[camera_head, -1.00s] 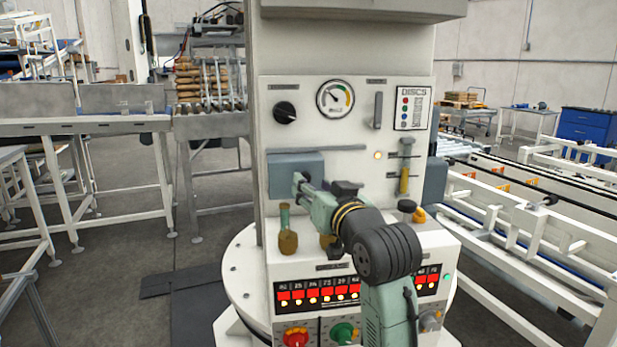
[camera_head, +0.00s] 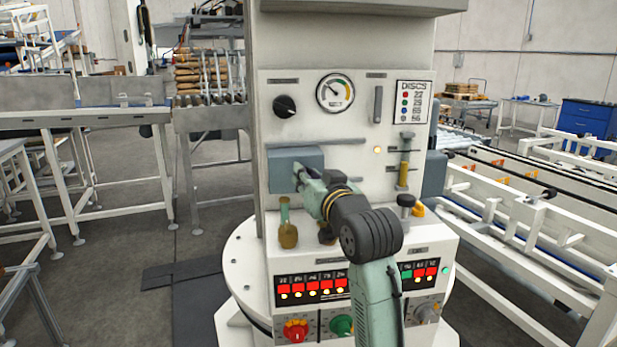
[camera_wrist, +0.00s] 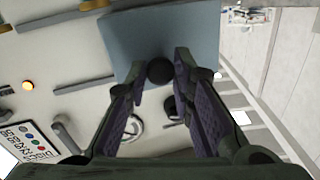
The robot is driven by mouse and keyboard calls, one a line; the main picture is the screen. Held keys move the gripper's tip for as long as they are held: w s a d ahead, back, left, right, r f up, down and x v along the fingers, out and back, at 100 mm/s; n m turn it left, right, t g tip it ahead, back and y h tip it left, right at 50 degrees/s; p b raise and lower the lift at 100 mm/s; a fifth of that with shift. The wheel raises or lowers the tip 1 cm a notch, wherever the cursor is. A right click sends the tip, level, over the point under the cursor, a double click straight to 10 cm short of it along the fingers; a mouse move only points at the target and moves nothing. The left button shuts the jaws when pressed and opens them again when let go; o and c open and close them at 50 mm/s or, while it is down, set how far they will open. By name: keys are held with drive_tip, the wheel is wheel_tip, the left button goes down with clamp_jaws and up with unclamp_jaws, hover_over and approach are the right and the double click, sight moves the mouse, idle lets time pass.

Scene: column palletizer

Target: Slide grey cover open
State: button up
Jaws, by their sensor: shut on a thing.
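The grey cover (camera_head: 280,165) is a blue-grey box-like panel on the white front of the column, at the left end of a horizontal rail (camera_head: 345,141). In the wrist view the cover (camera_wrist: 190,30) fills the upper middle, with a round dark knob (camera_wrist: 160,72) standing out from it. My gripper (camera_head: 299,176) reaches the cover from the lower right. In the wrist view my gripper (camera_wrist: 161,70) has its two fingers on either side of the knob, closed on it. What lies behind the cover is hidden.
A gauge (camera_head: 335,93) and a black dial (camera_head: 285,107) are above. A yellow-handled lever (camera_head: 404,174) and a lit lamp (camera_head: 377,150) are to the right. The panel right of the cover is mostly flat.

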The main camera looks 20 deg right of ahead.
clamp_jaws()
drive_tip(key=s+d, duration=0.2)
drive_tip(key=d, duration=0.9)
drive_tip(key=shift+s, duration=0.15)
drive_tip(key=o, duration=0.6)
unclamp_jaws()
drive_tip(key=shift+o, duration=0.2)
drive_tip(key=s, duration=1.2)
